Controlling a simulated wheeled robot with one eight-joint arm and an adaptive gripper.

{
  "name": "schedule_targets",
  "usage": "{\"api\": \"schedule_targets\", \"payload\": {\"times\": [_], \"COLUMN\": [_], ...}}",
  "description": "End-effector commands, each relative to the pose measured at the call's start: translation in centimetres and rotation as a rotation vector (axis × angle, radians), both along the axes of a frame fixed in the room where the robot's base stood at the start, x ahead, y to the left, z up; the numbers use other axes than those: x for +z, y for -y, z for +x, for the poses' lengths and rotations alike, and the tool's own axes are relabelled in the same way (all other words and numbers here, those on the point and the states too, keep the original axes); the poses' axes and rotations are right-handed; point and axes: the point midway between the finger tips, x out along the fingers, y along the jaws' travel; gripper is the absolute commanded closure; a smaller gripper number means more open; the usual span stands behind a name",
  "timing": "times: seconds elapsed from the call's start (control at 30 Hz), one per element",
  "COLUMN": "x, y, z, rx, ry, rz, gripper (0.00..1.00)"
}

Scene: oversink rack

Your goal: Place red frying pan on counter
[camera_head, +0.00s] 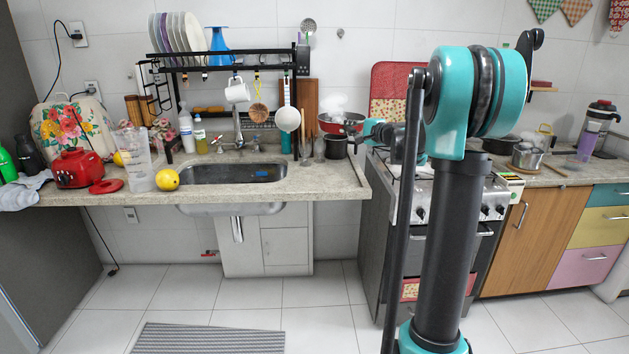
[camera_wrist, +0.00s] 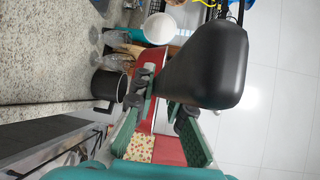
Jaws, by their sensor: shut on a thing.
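The red frying pan (camera_head: 341,123) shows in the head view above the right end of the sink counter (camera_head: 330,183), just above a dark pot. My gripper (camera_head: 371,129) is at its right side, partly hidden by my arm. In the wrist view, a thick black handle (camera_wrist: 205,65) fills the upper middle and runs down between the fingers of my gripper (camera_wrist: 163,108). The fingers are shut on this handle. A red surface (camera_wrist: 160,118) shows between them. I cannot tell whether the pan touches anything below.
The dark pot (camera_head: 335,147) and clear glasses (camera_head: 319,149) stand under and beside the pan. The sink (camera_head: 232,173) is to their left. A black dish rack (camera_head: 225,68) stands above it with a hanging white mug (camera_head: 236,91). The stove (camera_head: 484,205) is at right.

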Motion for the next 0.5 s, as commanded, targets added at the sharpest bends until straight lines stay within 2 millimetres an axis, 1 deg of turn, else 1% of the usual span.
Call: {"api": "schedule_targets", "payload": {"times": [0.07, 0.17, 0.27, 0.5], "x": [-0.1, -0.9, -2.7, -8.1], "y": [0.1, 0.1, 0.1, 0.1], "z": [0.2, 0.3, 0.3, 0.3], "rx": [0.000, 0.000, 0.001, 0.001], "ry": [0.001, 0.001, 0.001, 0.002], "rz": [0.001, 0.000, 0.000, 0.001], "gripper": [1.00, 1.00, 1.00, 1.00]}}
